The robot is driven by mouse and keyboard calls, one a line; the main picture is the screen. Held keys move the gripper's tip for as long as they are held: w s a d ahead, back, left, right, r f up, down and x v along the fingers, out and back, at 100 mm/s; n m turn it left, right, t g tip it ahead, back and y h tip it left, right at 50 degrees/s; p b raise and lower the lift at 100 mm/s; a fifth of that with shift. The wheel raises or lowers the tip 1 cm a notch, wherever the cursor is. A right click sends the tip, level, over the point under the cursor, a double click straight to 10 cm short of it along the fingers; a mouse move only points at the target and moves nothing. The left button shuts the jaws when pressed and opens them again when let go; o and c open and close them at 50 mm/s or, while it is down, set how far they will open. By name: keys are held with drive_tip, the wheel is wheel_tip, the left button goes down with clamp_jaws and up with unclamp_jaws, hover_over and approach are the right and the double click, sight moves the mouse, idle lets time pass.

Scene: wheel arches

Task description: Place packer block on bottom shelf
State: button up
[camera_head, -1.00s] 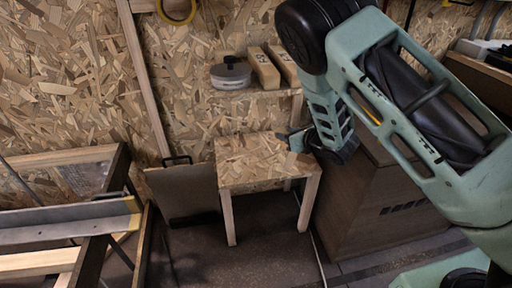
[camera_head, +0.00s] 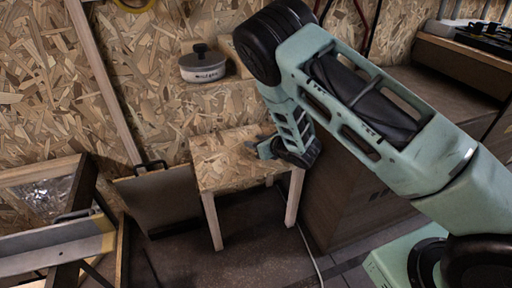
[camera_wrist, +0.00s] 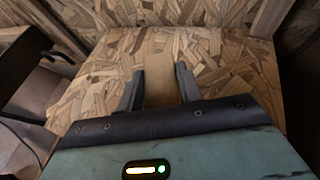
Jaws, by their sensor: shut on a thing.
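The packer block (camera_wrist: 158,68), a plain tan wooden piece, sits between the two dark fingers of my gripper (camera_wrist: 159,88) in the wrist view. My gripper is shut on it. The bottom shelf (camera_head: 222,163) is a low chipboard top on pale wooden legs, against the wall. In the head view my gripper (camera_head: 262,148) is over the right rear part of this shelf, and the block is hidden there. The shelf's chipboard top also fills the wrist view around the block (camera_wrist: 235,85). I cannot tell whether the block touches it.
A grey lidded pot (camera_head: 203,66) stands on the upper ledge behind the shelf. A dark panel with a handle (camera_head: 158,198) leans left of the shelf. A brown cabinet (camera_head: 350,205) stands close on the right. A metal-edged frame (camera_head: 60,240) is at lower left.

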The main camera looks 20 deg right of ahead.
drive_tip(key=shift+f, duration=0.5)
drive_tip(key=shift+f, duration=0.15)
drive_tip(key=o, duration=1)
